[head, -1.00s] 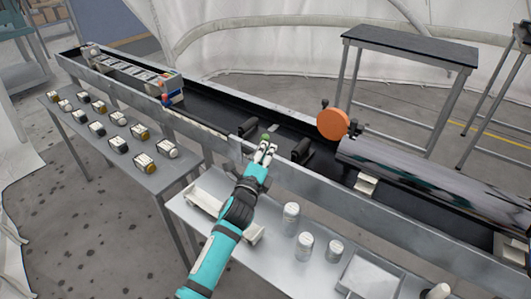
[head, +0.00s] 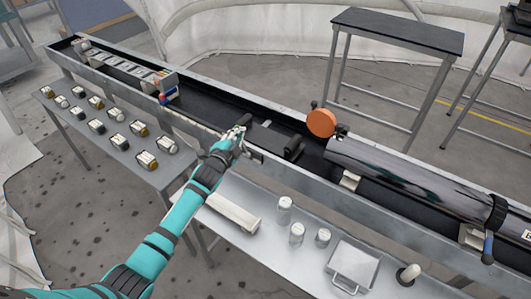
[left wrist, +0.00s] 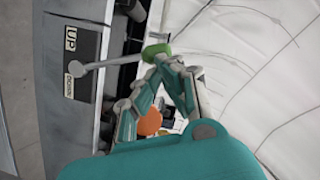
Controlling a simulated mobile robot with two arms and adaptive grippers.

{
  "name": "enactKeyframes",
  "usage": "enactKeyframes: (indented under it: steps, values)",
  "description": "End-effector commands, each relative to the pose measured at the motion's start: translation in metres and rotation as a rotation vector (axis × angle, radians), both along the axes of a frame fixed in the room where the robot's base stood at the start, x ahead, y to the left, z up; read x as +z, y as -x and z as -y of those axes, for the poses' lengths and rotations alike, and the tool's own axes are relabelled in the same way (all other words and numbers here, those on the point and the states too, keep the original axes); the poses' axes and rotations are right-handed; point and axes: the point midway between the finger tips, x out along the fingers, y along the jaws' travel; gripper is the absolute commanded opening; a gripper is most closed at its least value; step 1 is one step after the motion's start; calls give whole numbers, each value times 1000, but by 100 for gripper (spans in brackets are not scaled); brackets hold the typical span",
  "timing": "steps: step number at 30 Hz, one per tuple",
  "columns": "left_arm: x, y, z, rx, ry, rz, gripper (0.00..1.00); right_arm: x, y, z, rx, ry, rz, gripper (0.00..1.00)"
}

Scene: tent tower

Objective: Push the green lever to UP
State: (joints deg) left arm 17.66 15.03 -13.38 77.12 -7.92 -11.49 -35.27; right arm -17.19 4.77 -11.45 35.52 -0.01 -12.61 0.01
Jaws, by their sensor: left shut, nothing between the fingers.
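The green lever shows in the left wrist view as a grey rod with a green knob (left wrist: 155,51). Its rod runs right from a dark plate (left wrist: 88,45) with an UP label (left wrist: 70,38) and a DOWN label (left wrist: 70,85), and slopes slightly upward in the picture. My left gripper (left wrist: 170,60) is shut and empty, its fingertips just below the knob; contact is unclear. In the head view my left gripper (head: 234,136) is at the near rail of the long trough, and I cannot make out the knob there. My right gripper is not in view.
The long trough (head: 210,115) crosses the view, holding a shiny tube (head: 400,170) and an orange disc (head: 321,123). A left shelf (head: 165,185) bears several small blocks. White-lidded jars (head: 297,234) and a tray (head: 353,263) are in front. An empty table (head: 400,28) stands behind.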

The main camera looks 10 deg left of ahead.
Motion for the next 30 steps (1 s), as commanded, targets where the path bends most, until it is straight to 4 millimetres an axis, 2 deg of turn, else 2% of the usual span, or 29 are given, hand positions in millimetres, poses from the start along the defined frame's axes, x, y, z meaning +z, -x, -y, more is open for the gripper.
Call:
enactKeyframes:
  steps: [10, 30]
  values:
    - [-3, -5, -13, -1, 36, -13, 0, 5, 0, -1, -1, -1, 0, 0]
    - [-2, -6, -15, -1, 33, -12, 0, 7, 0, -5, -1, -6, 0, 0]
